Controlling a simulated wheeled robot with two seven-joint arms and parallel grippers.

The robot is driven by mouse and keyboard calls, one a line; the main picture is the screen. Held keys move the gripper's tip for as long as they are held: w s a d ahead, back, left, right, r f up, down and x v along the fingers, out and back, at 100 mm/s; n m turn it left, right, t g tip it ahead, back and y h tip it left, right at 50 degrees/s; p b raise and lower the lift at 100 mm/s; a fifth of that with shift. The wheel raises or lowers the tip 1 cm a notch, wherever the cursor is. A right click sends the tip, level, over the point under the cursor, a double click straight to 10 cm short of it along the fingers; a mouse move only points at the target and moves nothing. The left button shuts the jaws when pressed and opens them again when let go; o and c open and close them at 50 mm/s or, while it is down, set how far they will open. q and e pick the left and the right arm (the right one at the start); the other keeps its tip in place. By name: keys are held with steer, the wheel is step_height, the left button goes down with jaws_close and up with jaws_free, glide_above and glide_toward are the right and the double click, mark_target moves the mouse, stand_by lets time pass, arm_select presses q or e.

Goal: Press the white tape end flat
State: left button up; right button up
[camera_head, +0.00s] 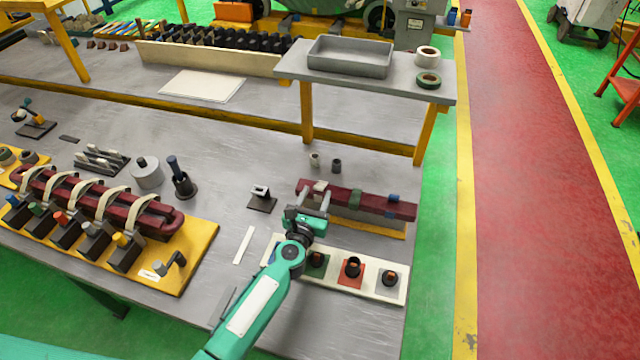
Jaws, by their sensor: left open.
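A dark red wrapped bar (375,205) lies on a yellow-edged base at the right end of the table. A small white patch (320,186), which looks like the white tape end, shows on top of the bar near its left end. I cannot tell whether the fingers touch the bar. My right gripper is not in view.
A white board (397,290) with coloured squares and dark pieces lies under and right of my arm. A raised grey shelf (440,92) stands behind. A small clamp (261,198) and a white strip (243,245) lie left. A yellow fixture (200,250) holds a red coil.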

mark_target(318, 191)
arm_select(q)
steer(key=w, duration=0.3)
steer(key=shift+w+d, duration=0.2)
steer(key=shift+d, duration=0.15)
steer(key=shift+w+d, duration=0.1)
steer(key=shift+w, duration=0.35)
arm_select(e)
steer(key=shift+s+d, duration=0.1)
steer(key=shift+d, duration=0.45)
arm_select(q)
steer(key=shift+c, duration=0.4)
